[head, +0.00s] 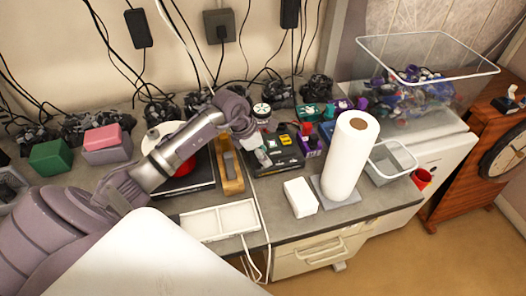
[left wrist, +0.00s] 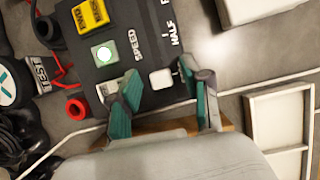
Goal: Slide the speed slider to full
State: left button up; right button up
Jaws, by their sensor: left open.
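The black speed control box (head: 281,153) stands on the bench near the middle of the head view. In the left wrist view the box (left wrist: 152,25) shows the printed words SPEED and HALF, and the start of another label cut off by the top edge. A white slider knob (left wrist: 161,79) sits near the SPEED end, below HALF. My left gripper (left wrist: 162,73) is open, with one teal finger on each side of the knob. No clear contact shows. In the head view my left gripper (head: 257,140) is over the box's left side. My right gripper is not in view.
The box has a yellow button (left wrist: 90,14) and a lit green button (left wrist: 104,54). A paper towel roll (head: 347,160) and a white block (head: 300,197) stand right of and in front of the box. A white divided tray (head: 219,220) lies in front. Several controllers and cables fill the back.

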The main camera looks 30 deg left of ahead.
aim_at(295, 154)
pick_arm(q)
jog(key=shift+c, duration=0.3)
grip_shut()
jog(key=shift+w+d+f+b, duration=0.1)
jog(key=shift+w+d+b, duration=0.1)
jog(key=shift+w+b, duration=0.1)
jog(key=w+d+b, duration=0.2)
jog(key=w, duration=0.1)
jog(key=w+d+b, duration=0.1)
jog(key=w+d, duration=0.1)
jog(key=d, duration=0.1)
jog(key=shift+w+b, duration=0.35)
jog(key=shift+w, duration=0.05)
jog(key=shift+w+d, duration=0.2)
jog(key=shift+w, duration=0.05)
